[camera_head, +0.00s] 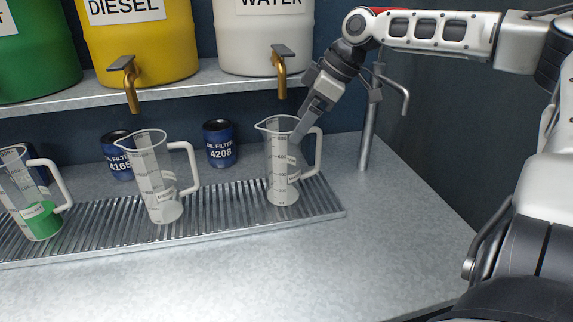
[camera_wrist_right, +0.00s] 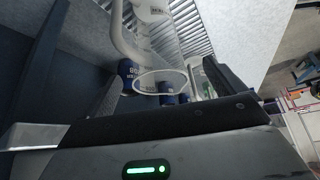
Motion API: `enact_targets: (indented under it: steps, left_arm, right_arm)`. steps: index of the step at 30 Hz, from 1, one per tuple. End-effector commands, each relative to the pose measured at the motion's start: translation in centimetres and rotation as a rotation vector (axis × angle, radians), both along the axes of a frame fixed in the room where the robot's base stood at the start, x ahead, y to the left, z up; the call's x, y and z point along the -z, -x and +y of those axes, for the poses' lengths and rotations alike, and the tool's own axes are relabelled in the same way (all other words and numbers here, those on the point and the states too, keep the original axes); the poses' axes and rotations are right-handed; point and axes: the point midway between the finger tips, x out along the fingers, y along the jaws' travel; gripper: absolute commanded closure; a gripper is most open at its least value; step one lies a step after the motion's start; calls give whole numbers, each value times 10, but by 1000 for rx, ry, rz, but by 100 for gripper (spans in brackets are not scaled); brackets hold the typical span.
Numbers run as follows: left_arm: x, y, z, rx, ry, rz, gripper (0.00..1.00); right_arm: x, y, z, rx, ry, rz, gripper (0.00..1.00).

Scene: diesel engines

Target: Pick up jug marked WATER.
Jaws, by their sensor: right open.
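Three clear measuring jugs with white handles stand upright on a ribbed drip tray (camera_head: 240,208). The right jug (camera_head: 283,180) stands below the white container labelled WATER (camera_head: 265,45); its own small label is too small to read. The middle jug (camera_head: 160,190) looks empty, and the left jug (camera_head: 40,218) holds green liquid. My right gripper (camera_head: 297,138) reaches down at the right jug's upper part, between its rim and handle. It is open, and contact cannot be told. In the right wrist view, a jug handle (camera_wrist_right: 119,32) shows beyond the fingers. My left gripper is out of view.
Blue oil filter cans (camera_head: 219,145) (camera_head: 117,155) stand behind the jugs. Brass taps (camera_head: 281,78) (camera_head: 130,85) hang from the shelf containers above. A grey metal post (camera_head: 369,130) stands right of the tray. The counter front (camera_head: 300,270) is clear.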

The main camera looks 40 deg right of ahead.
Motion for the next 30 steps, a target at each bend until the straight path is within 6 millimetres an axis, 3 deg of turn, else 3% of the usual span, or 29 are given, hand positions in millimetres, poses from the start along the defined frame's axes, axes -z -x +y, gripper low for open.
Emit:
enact_targets:
  steps: [18,28,30]
  left_arm:
    - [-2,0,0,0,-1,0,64]
    - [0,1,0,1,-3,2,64]
    - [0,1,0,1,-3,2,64]
  right_arm:
    - [54,-30,17,0,2,2,5]
    - [59,-33,19,2,0,-2,5]
    - [59,-33,19,1,-1,-2,24]
